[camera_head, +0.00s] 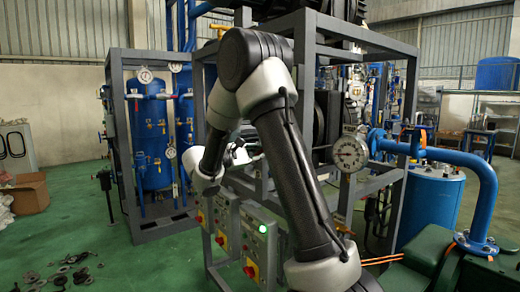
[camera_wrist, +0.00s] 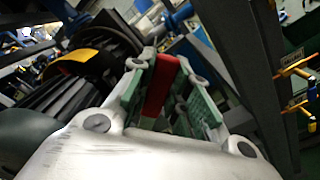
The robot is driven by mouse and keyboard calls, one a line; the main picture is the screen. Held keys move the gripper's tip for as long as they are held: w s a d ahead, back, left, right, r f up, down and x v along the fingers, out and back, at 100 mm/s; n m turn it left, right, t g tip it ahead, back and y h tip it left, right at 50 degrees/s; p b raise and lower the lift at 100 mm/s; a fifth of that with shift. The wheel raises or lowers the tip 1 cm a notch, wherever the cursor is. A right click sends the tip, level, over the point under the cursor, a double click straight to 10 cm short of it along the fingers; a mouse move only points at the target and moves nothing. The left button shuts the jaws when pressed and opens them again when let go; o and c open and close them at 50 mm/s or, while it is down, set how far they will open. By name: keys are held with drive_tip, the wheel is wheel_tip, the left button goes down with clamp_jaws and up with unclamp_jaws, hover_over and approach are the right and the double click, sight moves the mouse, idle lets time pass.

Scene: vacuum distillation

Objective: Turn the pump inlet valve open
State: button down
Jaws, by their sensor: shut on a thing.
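In the wrist view, my gripper (camera_wrist: 172,98) is shut on a red handle (camera_wrist: 160,87), which stands between its two green-padded fingers. I take this handle to be the pump inlet valve's lever. The valve's body is not clearly seen; blue pipework (camera_wrist: 172,20) shows just beyond the fingers. In the head view, my gripper (camera_head: 243,156) reaches into the grey frame behind the control boxes. My own arm covers much of that spot, so the handle and the fingertips cannot be made out there.
Grey frame posts (camera_head: 307,110) stand close around my arm. A round gauge (camera_head: 350,154) and a blue pipe (camera_head: 440,155) are to the right. Control boxes (camera_head: 258,245) with a lit green button sit below. Black ribbed machinery (camera_wrist: 75,95) is left of the fingers.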

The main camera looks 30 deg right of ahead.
drive_tip(key=shift+s+f+m, duration=0.25)
drive_tip(key=shift+f+m, duration=0.5)
drive_tip(key=shift+m, duration=0.25)
drive_tip(key=shift+s+f+m, duration=0.25)
drive_tip(key=shift+f+m, duration=0.45)
drive_tip(key=shift+m, duration=0.3)
drive_tip(key=shift+s+f+m, duration=0.25)
drive_tip(key=shift+f+m, duration=0.5)
drive_tip(key=shift+m, duration=0.25)
drive_tip(key=c, duration=1.3)
unclamp_jaws()
drive_tip(key=a, duration=1.2)
drive_tip(key=shift+s, duration=0.2)
